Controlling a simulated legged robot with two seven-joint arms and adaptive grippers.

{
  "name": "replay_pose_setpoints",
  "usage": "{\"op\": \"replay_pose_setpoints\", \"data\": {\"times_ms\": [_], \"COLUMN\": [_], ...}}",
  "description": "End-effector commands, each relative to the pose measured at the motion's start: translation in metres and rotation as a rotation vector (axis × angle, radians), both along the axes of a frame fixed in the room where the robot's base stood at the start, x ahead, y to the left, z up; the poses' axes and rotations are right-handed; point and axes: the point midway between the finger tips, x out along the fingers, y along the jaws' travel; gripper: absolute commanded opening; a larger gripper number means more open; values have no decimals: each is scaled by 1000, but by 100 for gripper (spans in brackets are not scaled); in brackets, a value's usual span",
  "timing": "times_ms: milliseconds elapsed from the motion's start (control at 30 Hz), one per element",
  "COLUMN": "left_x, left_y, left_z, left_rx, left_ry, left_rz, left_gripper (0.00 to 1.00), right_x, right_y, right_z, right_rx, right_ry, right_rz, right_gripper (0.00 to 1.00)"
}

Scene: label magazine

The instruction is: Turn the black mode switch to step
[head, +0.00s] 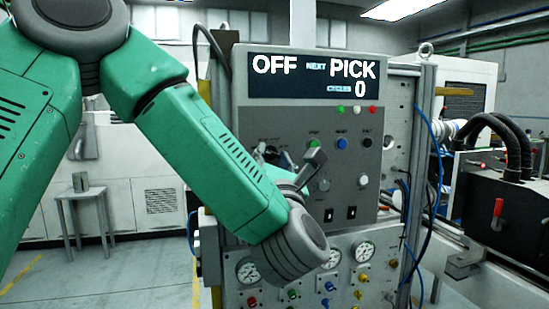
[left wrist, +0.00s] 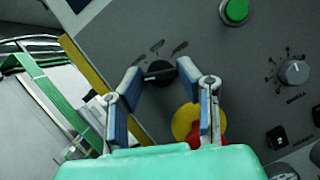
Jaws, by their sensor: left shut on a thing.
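The black mode switch (left wrist: 163,71) is on the grey panel (left wrist: 245,75) in the left wrist view, with small printed labels around its upper side. Its pointer lies nearly level in the picture; the label words are too small to read. My left gripper (left wrist: 160,76) has its two fingers on either side of the switch and is shut on it. In the head view my left forearm (head: 225,150) hides most of the gripper and the switch. The panel display (head: 313,77) reads OFF, NEXT PICK and 0. My right gripper is not in view.
A red and yellow stop button (left wrist: 184,122) sits close to my right-hand finger in the left wrist view. A green button (left wrist: 235,11) and a grey knob (left wrist: 294,72) are further right. Gauges (head: 331,257) and valves lie below the panel; hoses (head: 492,130) hang at right.

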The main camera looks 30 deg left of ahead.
Motion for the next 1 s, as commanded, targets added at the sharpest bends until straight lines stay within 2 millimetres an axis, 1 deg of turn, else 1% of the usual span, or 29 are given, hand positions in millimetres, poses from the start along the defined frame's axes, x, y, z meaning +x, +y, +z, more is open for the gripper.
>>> {"op": "replay_pose_setpoints", "data": {"times_ms": [33, 267, 533, 767, 1000], "left_x": [0, 0, -1, -2, -2], "left_y": [2, 1, 1, 1, 0], "left_z": [-4, -3, -1, 1, 3], "left_rx": [6, 88, 245, 388, 538], "left_ry": [22, 115, 302, 470, 645], "left_rz": [2, 1, -1, -1, -1], "left_gripper": [2, 2, 2, 2, 2], "right_x": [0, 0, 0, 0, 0], "right_y": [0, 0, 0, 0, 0], "right_z": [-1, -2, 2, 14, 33], "right_rx": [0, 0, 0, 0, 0], "right_ry": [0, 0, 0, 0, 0], "right_rz": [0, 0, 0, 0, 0], "right_gripper": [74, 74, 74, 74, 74]}}
